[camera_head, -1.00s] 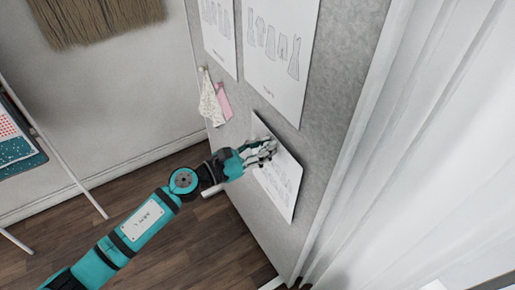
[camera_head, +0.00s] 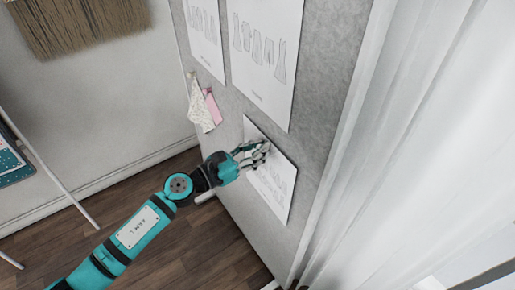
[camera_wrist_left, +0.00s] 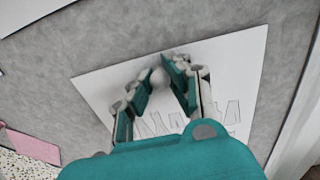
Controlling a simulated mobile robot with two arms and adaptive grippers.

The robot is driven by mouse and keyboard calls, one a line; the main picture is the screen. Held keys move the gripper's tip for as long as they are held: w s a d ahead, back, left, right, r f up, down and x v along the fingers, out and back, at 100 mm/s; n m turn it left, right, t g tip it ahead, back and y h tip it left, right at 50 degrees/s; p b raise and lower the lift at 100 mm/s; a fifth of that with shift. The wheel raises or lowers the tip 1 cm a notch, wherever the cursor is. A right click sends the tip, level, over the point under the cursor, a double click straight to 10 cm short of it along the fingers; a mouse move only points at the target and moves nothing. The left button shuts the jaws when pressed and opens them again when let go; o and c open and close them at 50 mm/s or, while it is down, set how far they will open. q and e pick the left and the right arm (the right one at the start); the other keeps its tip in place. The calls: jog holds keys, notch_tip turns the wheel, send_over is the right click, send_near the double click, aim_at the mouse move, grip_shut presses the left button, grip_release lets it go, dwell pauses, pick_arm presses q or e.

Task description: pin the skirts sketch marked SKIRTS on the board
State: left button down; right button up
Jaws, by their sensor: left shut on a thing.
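The skirts sketch (camera_head: 276,187) is a white sheet with outline drawings, low on the grey board (camera_head: 318,150). Its marking is too small to read. My left gripper (camera_head: 264,150) is shut at the sheet's upper part, fingers toward the board. The sheet also shows in the left wrist view (camera_wrist_left: 228,72), lying close along the board. A round pale knob (camera_wrist_left: 158,77) sits between the fingertips there. I cannot tell whether the sheet touches the board everywhere. The fingers hide part of the drawings. My right gripper is not in view.
Two pinned sheets hang above, a larger one (camera_head: 262,85) and one to its left (camera_head: 204,40). Cloth swatches, one patterned (camera_head: 201,107) and one pink (camera_head: 212,107), hang left of the sketch. A white curtain (camera_head: 430,120) stands right of the board.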

pick_arm(q)
jog(key=shift+w+d, duration=0.1)
jog(key=shift+d, duration=0.1)
